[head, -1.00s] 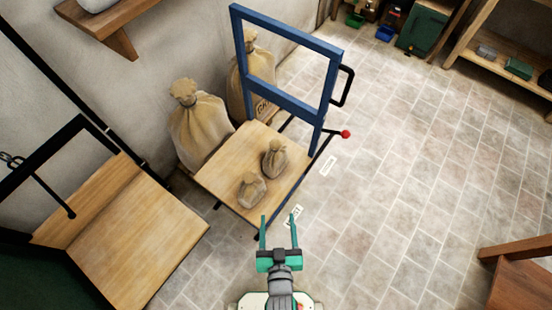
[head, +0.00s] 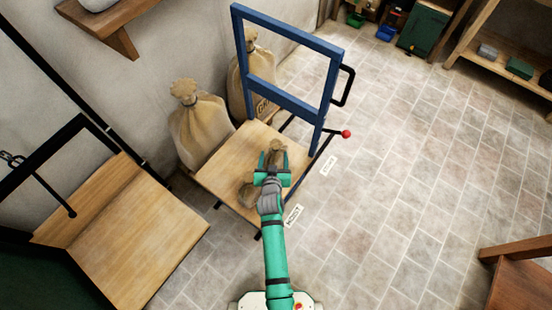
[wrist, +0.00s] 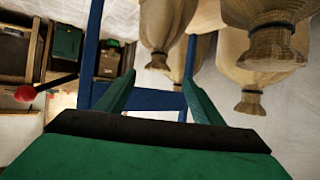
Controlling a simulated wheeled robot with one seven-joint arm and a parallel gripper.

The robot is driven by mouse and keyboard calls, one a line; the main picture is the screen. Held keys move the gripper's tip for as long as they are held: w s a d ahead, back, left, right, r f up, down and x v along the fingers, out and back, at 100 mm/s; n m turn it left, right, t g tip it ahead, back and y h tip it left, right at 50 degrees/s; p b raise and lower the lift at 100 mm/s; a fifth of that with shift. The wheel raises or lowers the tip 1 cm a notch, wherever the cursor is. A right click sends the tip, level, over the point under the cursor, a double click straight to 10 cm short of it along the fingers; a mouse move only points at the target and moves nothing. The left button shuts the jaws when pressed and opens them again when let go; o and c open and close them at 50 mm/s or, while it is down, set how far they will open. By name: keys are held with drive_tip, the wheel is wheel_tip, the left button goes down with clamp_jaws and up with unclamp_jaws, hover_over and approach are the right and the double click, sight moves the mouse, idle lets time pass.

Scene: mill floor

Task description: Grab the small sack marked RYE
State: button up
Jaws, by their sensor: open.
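Two small tan sacks stand on the wooden deck (head: 222,176) of a blue-framed platform cart. The farther small sack (head: 277,146) lies between and just beyond my fingers. The nearer small sack (head: 246,191) is beside my gripper on the left, partly covered by it. I cannot read RYE on either. My gripper (head: 274,157) is open over the deck. In the wrist view, which is upside down, the farther sack (wrist: 166,25) shows ahead between the open fingers (wrist: 161,78), and the nearer sack (wrist: 270,35) is at upper right. I see no contact.
The cart's blue upright frame (head: 283,103) stands behind the small sacks. A black lever with a red knob (head: 346,134) is at its right. Two large sacks (head: 200,125) stand by the wall. Small white labels (head: 293,215) lie at the cart's right edge.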

sight(276, 146)
drive_tip(key=x, duration=0.4)
drive_tip(key=shift+d+x, duration=0.15)
drive_tip(key=shift+x, duration=1.15)
drive_tip(key=shift+d+x, duration=0.15)
drive_tip(key=shift+x, duration=1.15)
drive_tip(key=shift+f, duration=0.1)
clamp_jaws()
drive_tip(key=shift+r, duration=0.2)
